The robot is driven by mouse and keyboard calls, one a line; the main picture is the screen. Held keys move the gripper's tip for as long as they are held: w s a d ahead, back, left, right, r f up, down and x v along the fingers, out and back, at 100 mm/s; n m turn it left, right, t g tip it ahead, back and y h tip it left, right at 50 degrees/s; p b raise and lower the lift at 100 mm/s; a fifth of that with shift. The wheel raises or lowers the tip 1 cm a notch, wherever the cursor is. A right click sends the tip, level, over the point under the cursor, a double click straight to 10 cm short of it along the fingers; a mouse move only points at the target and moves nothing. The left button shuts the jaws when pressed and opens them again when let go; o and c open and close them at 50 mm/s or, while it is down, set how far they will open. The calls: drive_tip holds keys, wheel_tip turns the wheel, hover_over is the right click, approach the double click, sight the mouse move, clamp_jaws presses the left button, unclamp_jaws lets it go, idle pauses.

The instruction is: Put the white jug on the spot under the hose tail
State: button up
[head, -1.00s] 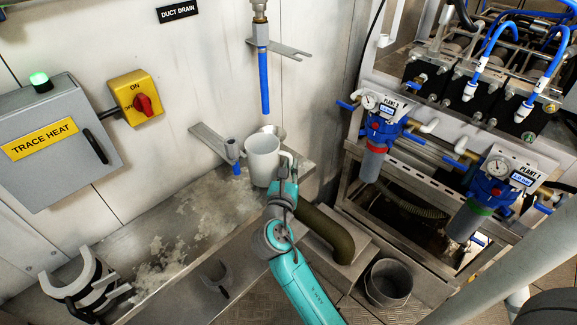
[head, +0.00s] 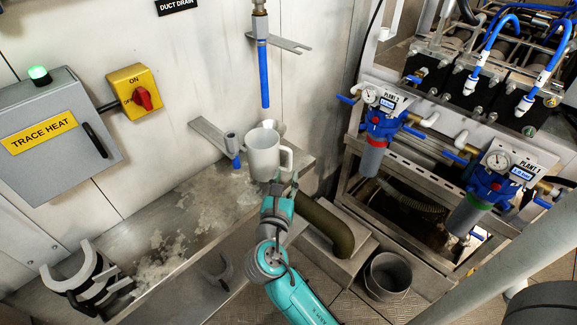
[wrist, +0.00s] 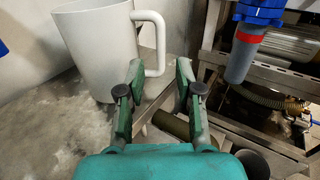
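The white jug (head: 262,157) is upright at the far right end of the metal bench, below the blue hose tail (head: 264,78). A gap separates the hose's lower end from the jug's rim. The jug's handle points right in the head view. In the wrist view the jug (wrist: 98,50) fills the upper left. My gripper (wrist: 158,82) is open, its two fingers apart, with the lower part of the handle beyond and between the tips. I cannot tell whether a finger touches it. In the head view my gripper (head: 280,185) is just below the jug. The spot under the hose is hidden.
The bench (head: 205,215) has pale frost-like patches. A bracket (head: 212,138) with a blue-tipped tube stands left of the jug. A grey round fitting is behind it. A thick dark pipe (head: 325,228), bucket (head: 388,276) and filter units (head: 377,140) lie to the right.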

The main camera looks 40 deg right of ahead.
drive_tip(key=shift+v, duration=2.7)
drive_tip(key=s+a+f+m+t+y, duration=0.1)
drive_tip(key=s+a+f+m+y, duration=0.3)
drive_tip(key=s+f+y, duration=0.25)
drive_tip(key=s+a+f+m+t+y, duration=0.2)
drive_tip(key=s+a+f+m+y, duration=0.25)
drive_tip(key=s+f, duration=0.35)
drive_tip(key=s+a+r+m+y, duration=0.1)
drive_tip(key=s+r+m, duration=0.3)
drive_tip(key=s+m, duration=0.4)
drive_tip(key=s+a+r+m+t+y, duration=0.1)
drive_tip(key=s+a+r+m+y, duration=0.1)
drive_tip(key=s+m, duration=0.6)
drive_tip(key=shift+s+a+r+m+y, duration=0.35)
drive_tip(key=shift+s+a+r, duration=0.15)
drive_tip(key=shift+a+r, duration=0.35)
drive_tip(key=shift+d, duration=0.1)
